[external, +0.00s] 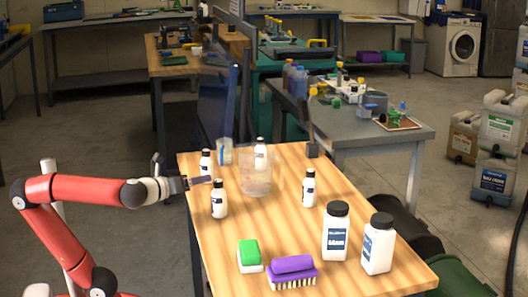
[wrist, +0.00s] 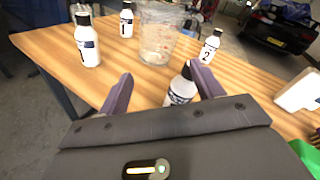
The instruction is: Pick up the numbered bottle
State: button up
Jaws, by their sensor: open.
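Several small white bottles with black caps and dark labels stand upright on the wooden table. My gripper (external: 200,181) is open at the table's left edge, beside the nearest small bottle (external: 219,200). In the wrist view that bottle (wrist: 181,89) shows close to the right finger of my gripper (wrist: 161,73), its lower part hidden by the gripper body. Its number cannot be read. A bottle marked 2 (wrist: 211,46) stands farther right, and one marked 1 (wrist: 126,20) farther back. Another bottle (wrist: 87,42) stands at left, its number unclear.
A clear container (external: 255,176) and a small beaker (external: 225,152) stand among the bottles. Two large white bottles, one here (external: 336,232), a green-topped sponge (external: 250,256) and a purple brush (external: 292,270) occupy the near side.

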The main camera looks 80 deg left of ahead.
aim_at(224, 195)
jog(key=d+f+m, duration=0.1)
jog(key=m, duration=0.1)
jog(key=w+d+f+m+t+h, duration=0.1)
jog(key=f+m, duration=0.1)
jog(key=d+f+m+t+h, duration=0.1)
jog(key=d+m, duration=0.1)
jog(key=m, duration=0.1)
jog(key=shift+w+f, duration=0.2)
jog(key=shift+f, duration=0.1)
jog(key=shift+w+f, duration=0.1)
jog(key=shift+f, duration=0.25)
jog(key=shift+w+a+f+b, duration=0.1)
jog(key=shift+w+b, duration=0.2)
jog(key=shift+b, duration=0.05)
jog(key=x, duration=0.4)
jog(key=r+x, duration=0.1)
jog(key=x, duration=0.2)
jog(key=shift+a+b, duration=0.15)
jog(key=shift+b, duration=0.25)
jog(key=shift+s, duration=0.1)
jog(key=c, duration=1)
jog(key=shift+c, duration=0.8)
